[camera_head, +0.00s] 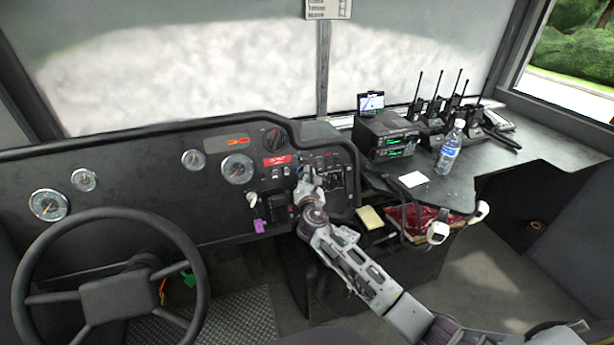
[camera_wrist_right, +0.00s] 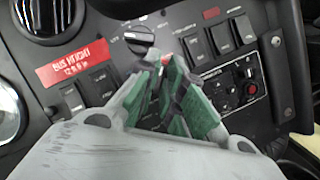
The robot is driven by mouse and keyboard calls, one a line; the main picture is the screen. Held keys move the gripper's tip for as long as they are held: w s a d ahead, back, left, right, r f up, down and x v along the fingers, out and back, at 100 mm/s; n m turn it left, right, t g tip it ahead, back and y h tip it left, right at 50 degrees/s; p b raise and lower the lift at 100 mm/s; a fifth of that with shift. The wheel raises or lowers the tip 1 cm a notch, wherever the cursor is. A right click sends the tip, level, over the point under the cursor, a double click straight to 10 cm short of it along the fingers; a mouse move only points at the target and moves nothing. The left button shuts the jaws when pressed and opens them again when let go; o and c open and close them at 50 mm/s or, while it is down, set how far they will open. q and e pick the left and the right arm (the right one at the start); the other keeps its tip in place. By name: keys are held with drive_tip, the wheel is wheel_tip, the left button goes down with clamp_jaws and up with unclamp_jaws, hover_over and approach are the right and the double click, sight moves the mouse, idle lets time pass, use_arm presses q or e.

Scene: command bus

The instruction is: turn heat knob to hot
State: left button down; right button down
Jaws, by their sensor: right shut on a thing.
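My right gripper (camera_head: 308,180) is at the dashboard panel right of the steering wheel. In the right wrist view its green-padded fingers (camera_wrist_right: 170,68) are closed together against the panel. They are shut on a small dark knob, which I take as the heat knob; the fingers hide most of it, so its pointer cannot be read. A bit of red shows by the fingertips. Another black rotary knob (camera_wrist_right: 140,41) with a pale pointer sits just up and left of the fingertips, apart from them. My left gripper is not in view.
Rocker switches (camera_wrist_right: 220,38) lie right of the fingers, and more switches (camera_wrist_right: 72,98) lie left under a red label (camera_wrist_right: 82,62). The steering wheel (camera_head: 112,297) is at the left. A radio (camera_head: 386,136) and a water bottle (camera_head: 449,150) stand on the right shelf.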

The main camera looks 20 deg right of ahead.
drive_tip(key=shift+d+r+m, duration=0.1)
drive_tip(key=shift+r+m, duration=0.15)
drive_tip(key=shift+m, duration=0.05)
drive_tip(key=shift+m+g+h+p, duration=0.3)
drive_tip(key=shift+m, duration=0.3)
drive_tip(key=m+g+h+p, duration=0.1)
drive_tip(key=m+p, duration=0.1)
drive_tip(key=m, duration=0.2)
drive_tip(key=shift+w+r, duration=0.1)
drive_tip(key=shift+r, duration=0.05)
drive_tip(key=shift+m+g+p, duration=0.4)
drive_tip(key=shift+m, duration=0.3)
drive_tip(key=m+g+p, duration=0.1)
drive_tip(key=m+p, duration=0.1)
drive_tip(key=m, duration=0.1)
drive_tip(key=m+g+p, duration=0.1)
drive_tip(key=m+p, duration=0.2)
drive_tip(key=shift+g, duration=0.3)
drive_tip(key=shift+m+p, duration=0.4)
drive_tip(key=shift+m, duration=0.1)
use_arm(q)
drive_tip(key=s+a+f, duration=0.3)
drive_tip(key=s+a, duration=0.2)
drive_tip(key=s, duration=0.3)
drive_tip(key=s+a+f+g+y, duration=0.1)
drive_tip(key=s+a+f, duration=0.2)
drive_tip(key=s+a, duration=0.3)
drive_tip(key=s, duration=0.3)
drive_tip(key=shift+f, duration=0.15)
